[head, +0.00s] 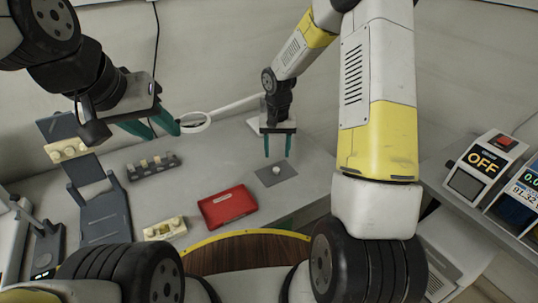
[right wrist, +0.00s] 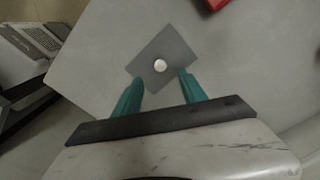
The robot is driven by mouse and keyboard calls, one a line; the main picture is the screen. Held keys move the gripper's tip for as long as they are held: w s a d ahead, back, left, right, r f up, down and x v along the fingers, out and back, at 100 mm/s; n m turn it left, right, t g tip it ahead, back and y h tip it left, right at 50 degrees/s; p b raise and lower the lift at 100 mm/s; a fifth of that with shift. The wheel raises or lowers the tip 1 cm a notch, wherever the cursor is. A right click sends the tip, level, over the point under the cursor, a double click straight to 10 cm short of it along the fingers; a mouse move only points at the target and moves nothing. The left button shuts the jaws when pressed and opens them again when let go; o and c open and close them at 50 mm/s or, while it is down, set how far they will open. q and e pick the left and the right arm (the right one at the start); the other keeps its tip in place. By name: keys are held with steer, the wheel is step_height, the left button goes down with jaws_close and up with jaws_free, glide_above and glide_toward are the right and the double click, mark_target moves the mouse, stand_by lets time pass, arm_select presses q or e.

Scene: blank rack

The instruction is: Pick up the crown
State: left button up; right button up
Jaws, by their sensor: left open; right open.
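The crown (head: 276,171) is a small, pale, rounded piece lying on a dark grey square mat (head: 287,178) on the table. It also shows in the right wrist view as a small white round piece (right wrist: 160,66) near the middle of the mat (right wrist: 181,47). My right gripper (head: 277,155) is open and empty above the mat. In the right wrist view its two green fingertips (right wrist: 159,76) are spread to either side, with the crown between and slightly beyond them. My left gripper (head: 165,131) is open at the upper left, well away from the crown.
A red tray (head: 228,206) lies left of the mat. A grey rack (head: 152,167) with several pale pieces, a cream dental model (head: 165,229) and dark stands (head: 98,203) are further left. A device reading OFF (head: 484,163) is at right.

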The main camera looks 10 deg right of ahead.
mark_target(276, 169)
steer(key=f, duration=0.7)
steer(key=shift+s+a+f, duration=0.1)
steer(key=shift+s, duration=0.1)
jaws_close()
